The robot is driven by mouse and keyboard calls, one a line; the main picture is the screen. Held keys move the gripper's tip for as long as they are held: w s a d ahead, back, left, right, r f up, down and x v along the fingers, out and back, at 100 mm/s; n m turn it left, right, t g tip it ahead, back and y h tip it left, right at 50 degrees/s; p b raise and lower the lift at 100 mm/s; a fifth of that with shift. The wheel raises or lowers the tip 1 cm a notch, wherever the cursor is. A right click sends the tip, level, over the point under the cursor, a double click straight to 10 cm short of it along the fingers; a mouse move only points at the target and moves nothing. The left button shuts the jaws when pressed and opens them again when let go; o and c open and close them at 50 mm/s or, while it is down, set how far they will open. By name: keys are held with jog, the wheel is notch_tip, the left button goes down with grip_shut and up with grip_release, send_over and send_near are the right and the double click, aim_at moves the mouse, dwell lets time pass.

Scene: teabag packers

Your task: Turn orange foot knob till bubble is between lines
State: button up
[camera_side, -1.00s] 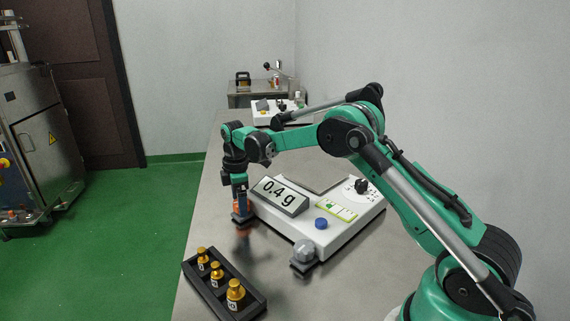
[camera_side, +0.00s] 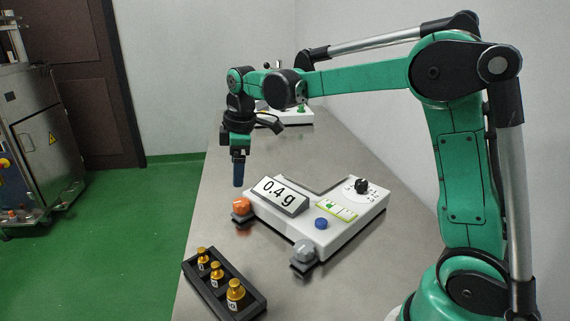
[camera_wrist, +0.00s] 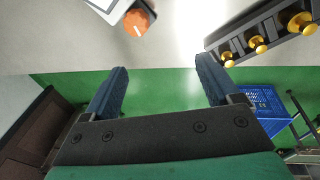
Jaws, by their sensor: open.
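The orange foot knob (camera_side: 241,205) sits on a dark foot at the left corner of the white scale (camera_side: 345,227), whose display (camera_side: 279,196) reads 0.4 g. In the wrist view the knob (camera_wrist: 138,21) shows at the top, beyond the fingers and apart from them. The level window (camera_side: 337,210) is a pale strip with a green patch and lines, the green lying toward its left part; the bubble is too small to place. My gripper (camera_side: 238,172) hangs above the knob, pointing down. In the wrist view its blue fingers (camera_wrist: 160,82) are wide apart with nothing between them.
A grey foot knob (camera_side: 304,251) is at the scale's front corner. A blue button (camera_side: 321,223) and a black dial (camera_side: 361,186) are on its top. Another device (camera_side: 290,115) stands at the back.

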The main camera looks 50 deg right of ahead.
jog(key=s+a+m+t, duration=0.2)
jog(key=s+m, duration=0.2)
jog(key=s, duration=0.3)
jog(key=s+a+f+m+t, duration=0.1)
jog(key=s+a+m+t, duration=0.2)
jog(key=s+m, duration=0.2)
jog(key=shift+s+a+f+m, duration=0.15)
jog(key=shift+s+a+m, duration=0.15)
jog(key=shift+s, duration=0.85)
